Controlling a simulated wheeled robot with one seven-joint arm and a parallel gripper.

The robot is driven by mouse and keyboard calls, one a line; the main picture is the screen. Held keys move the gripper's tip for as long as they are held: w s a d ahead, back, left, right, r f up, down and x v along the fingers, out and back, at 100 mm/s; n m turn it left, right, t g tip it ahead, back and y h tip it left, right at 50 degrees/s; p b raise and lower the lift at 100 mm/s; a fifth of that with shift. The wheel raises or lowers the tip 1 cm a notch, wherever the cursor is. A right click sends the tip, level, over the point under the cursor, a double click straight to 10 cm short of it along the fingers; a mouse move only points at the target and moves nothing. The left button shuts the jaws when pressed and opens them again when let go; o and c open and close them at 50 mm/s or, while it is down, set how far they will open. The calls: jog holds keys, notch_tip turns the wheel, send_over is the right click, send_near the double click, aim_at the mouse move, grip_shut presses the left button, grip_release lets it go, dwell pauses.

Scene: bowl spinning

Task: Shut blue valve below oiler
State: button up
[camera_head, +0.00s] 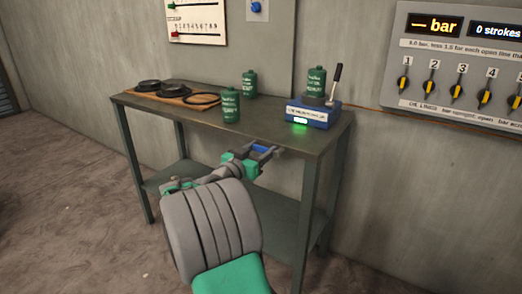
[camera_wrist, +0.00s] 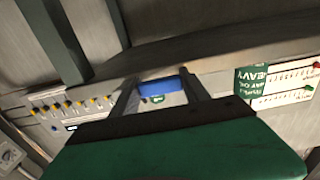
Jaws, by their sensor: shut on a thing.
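My gripper (camera_head: 264,151) is in front of the workbench's front edge, with its two fingers apart around a small blue piece (camera_head: 262,149). The blue piece also shows between the fingers in the wrist view (camera_wrist: 160,87), and my gripper (camera_wrist: 160,92) is shut on it. I cannot tell whether it is a loose piece or part of a valve. A blue knob (camera_head: 256,6) sits on a grey plate on the wall at the top of the head view. No thing in view is clearly marked as the oiler.
The workbench (camera_head: 180,112) bears several green canisters (camera_head: 231,105), a blue box (camera_head: 313,116) with a lever and green light, and a wooden board (camera_head: 165,95) with dark round parts. A wall panel (camera_head: 460,70) with a row of yellow-marked knobs is at right. The floor at left is clear.

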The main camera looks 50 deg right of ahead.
grip_shut()
